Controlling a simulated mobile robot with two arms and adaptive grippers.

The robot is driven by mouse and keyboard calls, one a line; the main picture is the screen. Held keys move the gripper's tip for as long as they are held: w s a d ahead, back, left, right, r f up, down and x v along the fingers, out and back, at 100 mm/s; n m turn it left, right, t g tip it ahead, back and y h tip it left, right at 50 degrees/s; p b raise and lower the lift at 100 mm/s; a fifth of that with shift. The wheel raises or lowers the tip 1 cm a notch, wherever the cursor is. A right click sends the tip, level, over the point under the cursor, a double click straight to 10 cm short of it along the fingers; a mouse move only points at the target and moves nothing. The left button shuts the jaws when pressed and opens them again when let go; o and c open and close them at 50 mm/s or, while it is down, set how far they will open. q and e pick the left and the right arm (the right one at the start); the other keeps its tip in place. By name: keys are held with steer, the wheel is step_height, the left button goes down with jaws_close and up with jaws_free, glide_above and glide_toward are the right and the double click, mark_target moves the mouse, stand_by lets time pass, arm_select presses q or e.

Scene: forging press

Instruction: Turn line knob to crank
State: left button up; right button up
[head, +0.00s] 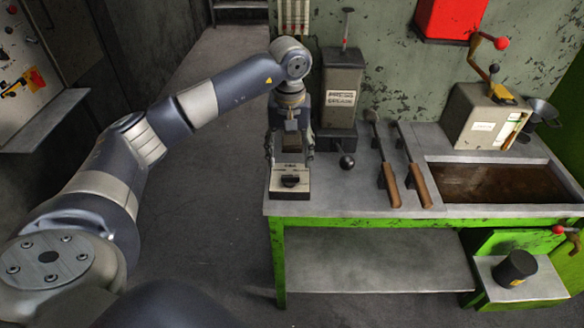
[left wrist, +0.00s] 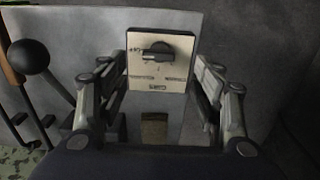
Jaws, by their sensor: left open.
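The line knob (head: 290,181) is a black knob on a small box with a pale, labelled face (head: 290,171) at the left front of the bench. In the left wrist view, the knob (left wrist: 158,51) sits near the upper middle of its pale plate (left wrist: 160,72); the lettering is too small to read surely. My left gripper (head: 290,157) points down just behind and above the box. Its open fingers (left wrist: 163,72) show on both sides of the plate in the left wrist view, with nothing between them gripped. My right gripper is not in view.
A grey grease dispenser (head: 341,90) and a black ball lever (head: 347,161) stand close to the right of my gripper. Two wooden-handled tools (head: 391,185) and a sunken trough (head: 490,184) lie farther right. The floor (head: 190,210) left of the bench is clear.

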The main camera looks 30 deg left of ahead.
mark_target(291, 176)
arm_select(q)
step_height(291, 176, down, 5)
steer(key=shift+w+p, duration=0.1)
steer(key=shift+p, duration=0.4)
steer(key=shift+f, duration=0.95)
steer(key=c, duration=0.9)
steer(key=shift+c, duration=0.8)
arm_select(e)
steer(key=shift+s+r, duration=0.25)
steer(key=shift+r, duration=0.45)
